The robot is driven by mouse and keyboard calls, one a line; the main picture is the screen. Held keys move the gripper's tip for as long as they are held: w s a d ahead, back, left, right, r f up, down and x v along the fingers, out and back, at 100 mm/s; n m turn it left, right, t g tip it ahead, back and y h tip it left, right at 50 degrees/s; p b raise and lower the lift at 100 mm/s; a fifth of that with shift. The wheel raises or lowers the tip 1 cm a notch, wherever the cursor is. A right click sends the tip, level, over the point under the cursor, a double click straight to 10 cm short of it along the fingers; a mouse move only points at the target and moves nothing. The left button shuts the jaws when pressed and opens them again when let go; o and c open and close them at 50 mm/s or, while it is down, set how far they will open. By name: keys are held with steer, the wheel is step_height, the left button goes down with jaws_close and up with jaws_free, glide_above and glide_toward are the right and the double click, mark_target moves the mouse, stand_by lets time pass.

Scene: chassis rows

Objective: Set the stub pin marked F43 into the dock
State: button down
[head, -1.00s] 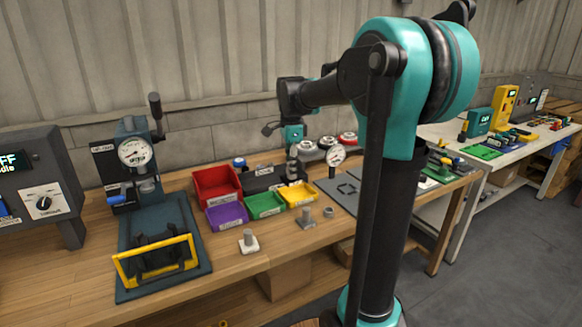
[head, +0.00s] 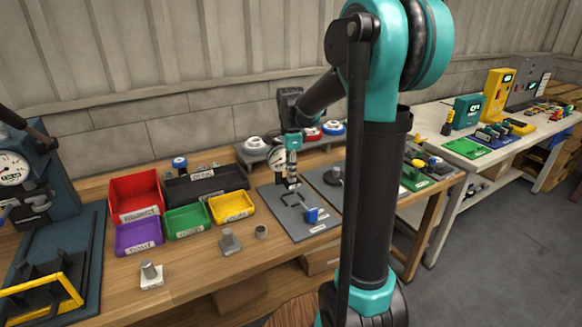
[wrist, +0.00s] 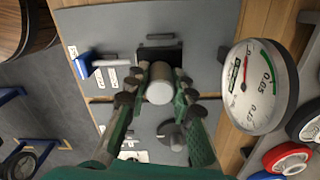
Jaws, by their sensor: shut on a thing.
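My gripper (wrist: 158,90) is shut on a pale grey cylindrical pin (wrist: 160,88), seen nearly end-on in the wrist view. No F43 mark can be read on it. In the head view my gripper (head: 291,182) is over the grey plate (head: 270,193) on the bench. The plate bears a dark square frame (head: 292,203), which looks like the dock, and a blue clamp (head: 312,216). In the wrist view a dark rectangular opening (wrist: 160,55) lies just beyond the pin, partly hidden by it. Whether the pin touches the dock cannot be told.
A round dial gauge (wrist: 258,87) stands close beside my gripper. Red (head: 135,192), purple (head: 139,236), green (head: 188,221) and yellow (head: 232,207) bins stand left of the plate. Loose metal stub parts (head: 230,241) stand in front of them. Bare bench lies along the front edge.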

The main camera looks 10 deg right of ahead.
steer(key=shift+w+d+f, duration=0.2)
steer(key=shift+d+f, duration=0.1)
steer(key=shift+d, duration=0.05)
steer(key=shift+f, duration=2.05)
steer(key=shift+f, duration=1.15)
steer(key=c, duration=1.2)
jaws_free()
step_height(320, 180, up, 12)
